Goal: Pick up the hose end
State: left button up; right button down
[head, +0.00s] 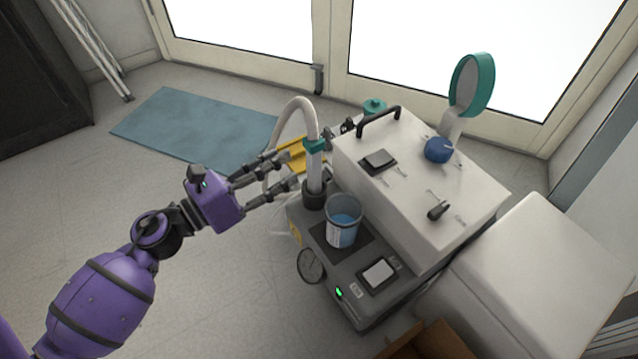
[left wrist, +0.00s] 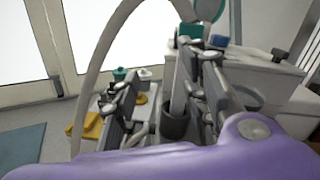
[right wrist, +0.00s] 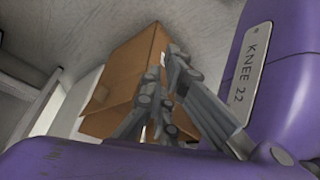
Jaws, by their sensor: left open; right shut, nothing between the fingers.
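The pale hose (head: 297,104) arches up and over beside the compressor (head: 342,279). Its straight grey end piece, the hose end (head: 314,174), has a teal collar and stands upright in a dark round holder. My left gripper (head: 287,170) is open, just left of the hose end, with its fingers pointing towards it. In the left wrist view the hose end (left wrist: 180,88) shows between the two spread fingers, with the dark holder (left wrist: 174,122) below; contact cannot be told. My right gripper (right wrist: 160,78) is shut and empty, seen only in the right wrist view.
A blue-filled cup (head: 343,222) stands on the compressor close to the holder. A white cabinet unit (head: 420,180) with a black handle rises behind. Yellow trays (head: 296,154) lie beyond the gripper. A cardboard box (right wrist: 125,75) is near my right gripper.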

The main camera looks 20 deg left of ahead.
aim_at(309, 164)
pick_arm(q)
jog(key=w+d+m, duration=0.1)
jog(key=d, duration=0.1)
jog(key=w+d+m, duration=0.2)
jog(key=w+d+m+g+h+b, duration=0.1)
jog(key=d, duration=0.2)
jog(key=shift+w+f, duration=0.15)
jog(key=shift+f, duration=0.1)
grip_shut()
